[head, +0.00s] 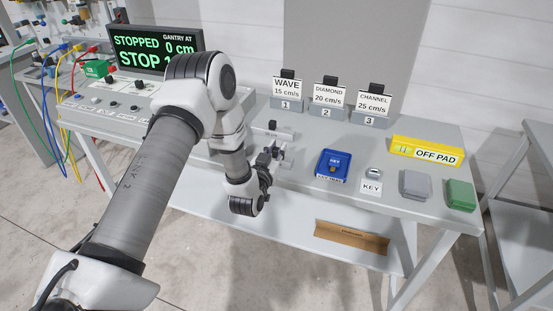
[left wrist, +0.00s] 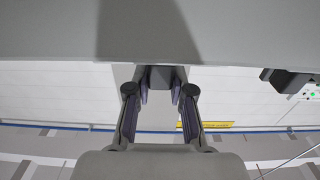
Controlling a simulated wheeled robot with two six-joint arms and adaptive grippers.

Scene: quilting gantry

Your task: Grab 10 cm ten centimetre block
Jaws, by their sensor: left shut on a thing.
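My left gripper (head: 275,152) reaches down to the grey bench near its front edge, left of the blue key tray. In the left wrist view its two fingers (left wrist: 160,98) are closed on a small dark grey piece (left wrist: 160,77) between their tips. A low grey block shows at the fingertips in the head view, mostly hidden by the gripper; I cannot read any size on it. Another low grey block with a dark knob (head: 272,127) stands just behind, its label too small to read. My right gripper is in neither view.
The blue key tray (head: 333,165), KEY card (head: 371,187), grey block (head: 415,183) and green block (head: 460,194) stand to the right. Cards 1 to 3 and the STOPPED display (head: 155,48) stand at the back.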

